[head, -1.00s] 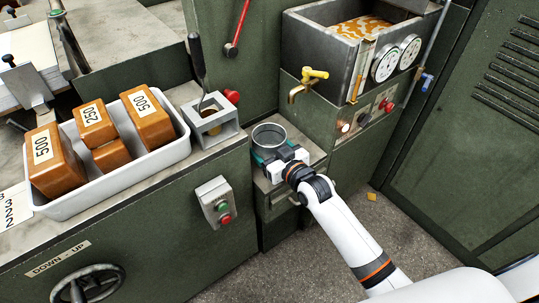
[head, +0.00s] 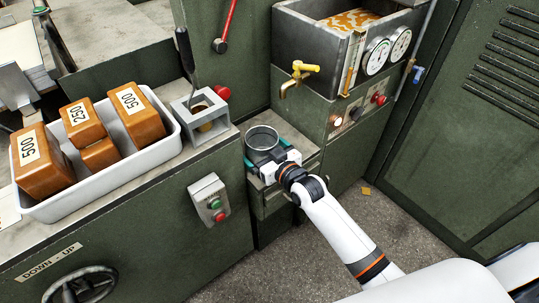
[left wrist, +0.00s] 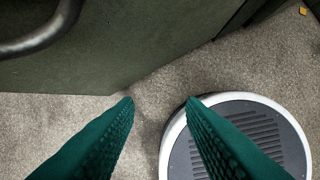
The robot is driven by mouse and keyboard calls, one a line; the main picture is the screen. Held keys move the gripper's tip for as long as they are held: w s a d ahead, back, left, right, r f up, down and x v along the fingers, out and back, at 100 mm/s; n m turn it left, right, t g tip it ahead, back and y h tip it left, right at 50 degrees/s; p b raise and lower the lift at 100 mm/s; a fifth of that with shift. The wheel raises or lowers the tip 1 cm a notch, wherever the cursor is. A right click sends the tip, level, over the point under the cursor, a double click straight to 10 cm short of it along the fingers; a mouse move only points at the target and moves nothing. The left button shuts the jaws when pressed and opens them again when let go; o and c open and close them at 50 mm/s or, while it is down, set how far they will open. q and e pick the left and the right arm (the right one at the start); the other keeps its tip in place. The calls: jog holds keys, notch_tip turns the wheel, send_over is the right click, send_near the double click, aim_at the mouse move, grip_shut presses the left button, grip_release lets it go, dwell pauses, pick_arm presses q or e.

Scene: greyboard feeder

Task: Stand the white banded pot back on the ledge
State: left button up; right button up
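The pot (head: 262,138) is a round, open vessel with a pale rim and grey inside. In the head view it is at the small ledge (head: 297,137) below the brass tap. Whether its base touches the ledge is hidden. My right gripper (head: 268,161) is at the pot's near side, with teal fingers near its left and right sides. How firmly they close on it is not clear. My left gripper (left wrist: 159,100) shows only in the left wrist view. It is open and empty, with its fingertips apart above the floor.
A white tray (head: 107,187) of brown blocks stands on the left bench beside a grey socket block (head: 201,113) with a dark-handled tool. The brass tap (head: 297,75) overhangs behind the ledge. A switch box (head: 209,200) projects from the bench front.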

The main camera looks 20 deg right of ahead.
jog(key=p+v, duration=0.1)
jog(key=v, duration=0.3)
jog(key=shift+s+d+r, duration=0.1)
jog(key=shift+s+d, duration=0.05)
jog(key=shift+s, duration=0.2)
pick_arm(q)
jog(key=p+x, duration=0.1)
jog(key=x, duration=0.4)
jog(key=shift+d+f, duration=0.1)
jog(key=shift+f, duration=0.3)
pick_arm(e)
jog(key=s+d+f+g+h, duration=0.1)
jog(key=s+f+g, duration=0.3)
jog(key=s, duration=0.4)
jog(key=s+f+g+h, duration=0.1)
jog(key=s+f+g, duration=0.2)
jog(key=s, duration=0.6)
jog(key=s+d+f+m+g+h, duration=0.1)
jog(key=s+f+g, duration=0.3)
jog(key=s, duration=0.5)
jog(key=shift+s+d+f+g+h, duration=0.2)
jog(key=shift+d+f+g+h, duration=0.1)
jog(key=shift+g+h, duration=0.35)
